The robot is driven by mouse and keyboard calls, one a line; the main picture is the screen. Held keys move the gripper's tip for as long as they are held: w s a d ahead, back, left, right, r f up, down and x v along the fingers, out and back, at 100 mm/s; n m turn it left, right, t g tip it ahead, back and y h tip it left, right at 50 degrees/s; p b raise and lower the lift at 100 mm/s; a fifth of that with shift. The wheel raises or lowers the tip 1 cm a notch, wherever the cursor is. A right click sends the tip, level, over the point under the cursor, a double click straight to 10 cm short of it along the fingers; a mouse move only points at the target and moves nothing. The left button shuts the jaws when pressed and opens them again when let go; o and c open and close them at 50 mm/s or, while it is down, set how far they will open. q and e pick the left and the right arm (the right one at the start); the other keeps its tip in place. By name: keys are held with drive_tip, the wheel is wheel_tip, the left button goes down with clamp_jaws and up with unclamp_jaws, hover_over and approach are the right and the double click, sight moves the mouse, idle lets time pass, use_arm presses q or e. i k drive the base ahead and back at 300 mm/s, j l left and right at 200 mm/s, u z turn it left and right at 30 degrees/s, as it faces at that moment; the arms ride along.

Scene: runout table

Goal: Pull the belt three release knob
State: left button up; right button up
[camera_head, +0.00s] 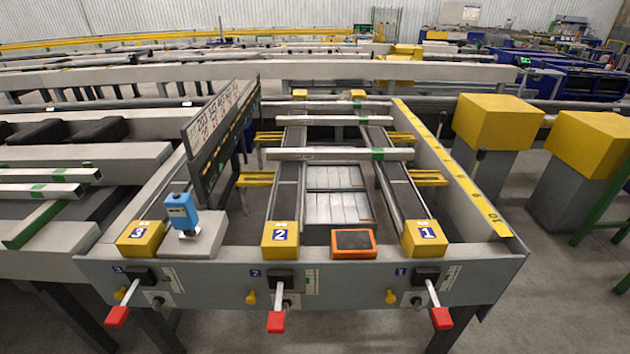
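The runout table's front panel (340,270) faces me, with three stations marked 3, 2 and 1 from left to right. At the left station, a yellow block (140,238) bears the number 3. Below it is a black lever housing (141,277) with a lever ending in a red grip (117,316), which hangs down and left. A small yellow knob (121,294) sits left of this lever, partly behind it. A dark round fitting (157,300) is to its right. I cannot tell from labels which is the release knob. Neither gripper is in view.
Stations 2 (280,238) and 1 (427,238) have similar levers and yellow knobs. A blue device (182,213) stands on a grey block behind the panel. An orange-framed box (353,243) sits between stations 2 and 1. Metal bars (340,154) lie across the belts.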

sight(118, 295)
drive_tip(key=u, duration=1.7)
